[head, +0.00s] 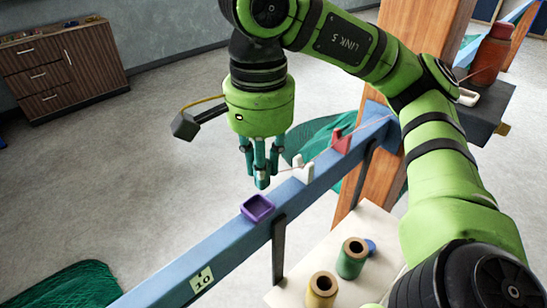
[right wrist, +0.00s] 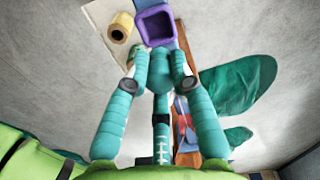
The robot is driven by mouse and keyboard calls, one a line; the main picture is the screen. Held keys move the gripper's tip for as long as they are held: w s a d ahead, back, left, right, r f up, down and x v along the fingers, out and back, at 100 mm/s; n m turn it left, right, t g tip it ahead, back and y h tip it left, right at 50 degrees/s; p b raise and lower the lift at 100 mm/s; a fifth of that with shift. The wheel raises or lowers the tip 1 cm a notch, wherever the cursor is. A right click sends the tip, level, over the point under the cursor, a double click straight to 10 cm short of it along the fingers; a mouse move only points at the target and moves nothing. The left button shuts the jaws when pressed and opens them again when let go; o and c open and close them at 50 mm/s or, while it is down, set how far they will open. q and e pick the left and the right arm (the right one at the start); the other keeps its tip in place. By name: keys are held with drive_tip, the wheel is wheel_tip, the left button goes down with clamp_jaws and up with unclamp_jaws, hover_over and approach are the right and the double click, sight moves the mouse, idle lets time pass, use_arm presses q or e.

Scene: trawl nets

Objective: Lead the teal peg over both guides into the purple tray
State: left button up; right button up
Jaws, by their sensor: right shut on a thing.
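My right gripper (head: 261,174) is shut on the teal peg (right wrist: 160,72), above the blue beam and just behind the purple tray (head: 261,214). The peg is hard to tell from the teal fingers in the head view. The tray sits open on the beam; it also shows in the right wrist view (right wrist: 140,30), just beyond the fingertips. A white guide (head: 304,171) and a red guide (head: 340,142) stand on the beam to the right. A thin pale line runs from the gripper past both guides toward the upper right; whether it sits in their notches is unclear.
The blue beam (head: 225,245) runs diagonally, with a number 10 label. A pale table (head: 385,240) with a green spool (head: 352,258) and a yellow spool (head: 321,290) stands below it. A wooden post (head: 412,60) rises behind. Green netting (head: 65,285) lies on the floor.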

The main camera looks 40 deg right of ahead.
drive_tip(key=shift+a, duration=0.75)
drive_tip(key=shift+d+f+b, duration=0.1)
drive_tip(key=shift+f+b, duration=1.95)
drive_tip(key=shift+f, duration=0.35)
drive_tip(key=shift+f, duration=0.2)
drive_tip(key=o, duration=0.9)
wheel_tip(320, 180, up, 12)
drive_tip(key=shift+s, duration=0.1)
